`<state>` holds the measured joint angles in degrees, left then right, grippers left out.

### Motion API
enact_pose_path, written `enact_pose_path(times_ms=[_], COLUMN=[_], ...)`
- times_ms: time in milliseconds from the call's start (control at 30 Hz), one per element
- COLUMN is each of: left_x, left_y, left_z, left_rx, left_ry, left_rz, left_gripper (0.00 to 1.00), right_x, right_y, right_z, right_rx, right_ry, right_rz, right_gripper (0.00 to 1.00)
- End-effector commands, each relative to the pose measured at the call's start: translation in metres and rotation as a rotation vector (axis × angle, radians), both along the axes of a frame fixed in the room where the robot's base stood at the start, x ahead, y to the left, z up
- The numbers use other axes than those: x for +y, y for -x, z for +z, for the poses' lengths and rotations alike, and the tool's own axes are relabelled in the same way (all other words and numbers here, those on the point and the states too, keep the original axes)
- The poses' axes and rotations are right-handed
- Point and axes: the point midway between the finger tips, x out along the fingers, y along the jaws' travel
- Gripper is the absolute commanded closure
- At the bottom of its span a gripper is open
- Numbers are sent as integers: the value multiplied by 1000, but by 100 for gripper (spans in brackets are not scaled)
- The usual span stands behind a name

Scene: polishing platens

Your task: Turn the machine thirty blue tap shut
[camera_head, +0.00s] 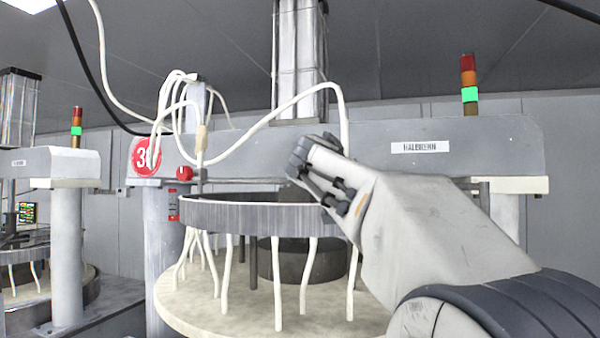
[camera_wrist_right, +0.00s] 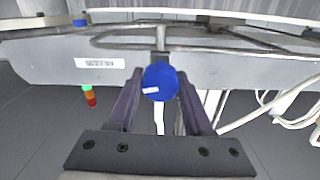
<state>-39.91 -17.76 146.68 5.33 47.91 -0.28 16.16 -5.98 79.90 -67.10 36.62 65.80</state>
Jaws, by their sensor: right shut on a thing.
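The blue tap (camera_wrist_right: 160,82) is a round blue knob with a short white mark, which lies nearly level in the right wrist view. It sits between the two dark fingers of my right gripper (camera_wrist_right: 160,90), which is shut on it. In the head view my right gripper (camera_head: 318,165) is in front of the machine, above the grey ring, and the tap is hidden there. The machine carries a red disc (camera_head: 146,156) reading 3 and a partly covered digit. My left gripper is not in view.
White hoses (camera_head: 285,105) arch over the beam and hang near my right gripper. The grey ring (camera_head: 235,216) and pale round platen (camera_head: 240,312) lie below. A red knob (camera_head: 184,174) is on the machine's left. Another machine (camera_head: 68,165) stands at far left.

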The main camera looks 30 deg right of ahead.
Motion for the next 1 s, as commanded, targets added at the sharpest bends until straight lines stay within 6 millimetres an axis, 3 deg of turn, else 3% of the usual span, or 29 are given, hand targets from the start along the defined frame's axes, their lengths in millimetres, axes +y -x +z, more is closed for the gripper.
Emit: enact_pose_path(times_ms=[267, 1000], left_x=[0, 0], left_y=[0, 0], left_z=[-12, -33], left_rx=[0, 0], left_ry=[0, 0], left_rz=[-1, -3], left_gripper=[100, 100], right_x=[1, 2], right_y=[-1, -2], right_z=[-1, 0], right_rx=[106, 631], right_ry=[95, 543], right_rz=[2, 2], right_gripper=[100, 100])
